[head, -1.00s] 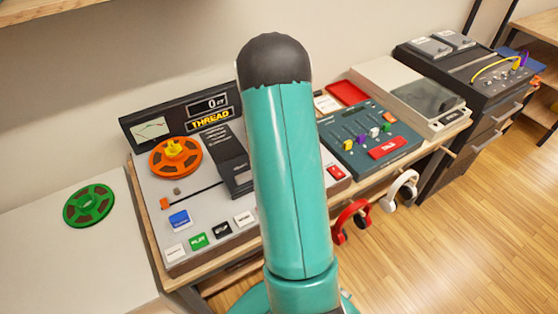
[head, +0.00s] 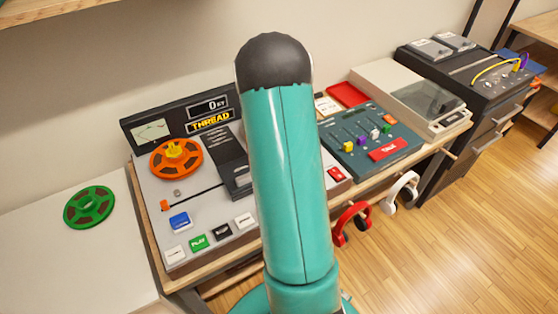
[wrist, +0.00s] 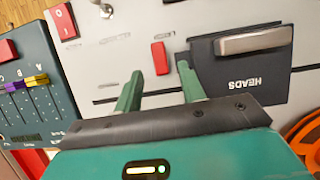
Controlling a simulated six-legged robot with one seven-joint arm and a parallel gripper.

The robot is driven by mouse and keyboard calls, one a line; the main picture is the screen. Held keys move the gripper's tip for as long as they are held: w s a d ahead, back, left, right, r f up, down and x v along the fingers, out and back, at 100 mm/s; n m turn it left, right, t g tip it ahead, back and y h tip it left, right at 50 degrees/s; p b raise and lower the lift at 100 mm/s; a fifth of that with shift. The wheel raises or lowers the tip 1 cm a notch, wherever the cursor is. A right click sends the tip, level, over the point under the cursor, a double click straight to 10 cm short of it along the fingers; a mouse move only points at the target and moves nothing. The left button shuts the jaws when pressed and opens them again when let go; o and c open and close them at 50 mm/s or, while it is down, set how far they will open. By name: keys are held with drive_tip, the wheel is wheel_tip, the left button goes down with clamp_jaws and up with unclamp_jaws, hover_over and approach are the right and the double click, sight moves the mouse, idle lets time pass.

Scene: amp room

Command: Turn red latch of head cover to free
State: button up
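The dark head cover (wrist: 240,75), marked HEADS and fitted with a grey bar handle (wrist: 250,40), is right of centre in the wrist view. In the head view the cover (head: 230,160) is partly hidden by my arm. The red latch (wrist: 160,58) is a small upright red bar on the grey deck, left of the cover. My gripper (wrist: 160,72) is open, with one green finger on each side of the latch as seen in the picture. I cannot tell whether the fingers touch it. The head view hides my gripper behind my arm.
The tape deck carries an orange reel (head: 176,158) and several push buttons. A green reel (head: 90,206) lies on the left table. A mixer (head: 370,140) stands to the right. Red headphones (head: 352,222) and white headphones (head: 403,190) hang at the front edge.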

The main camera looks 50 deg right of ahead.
drive_tip(key=v, duration=1)
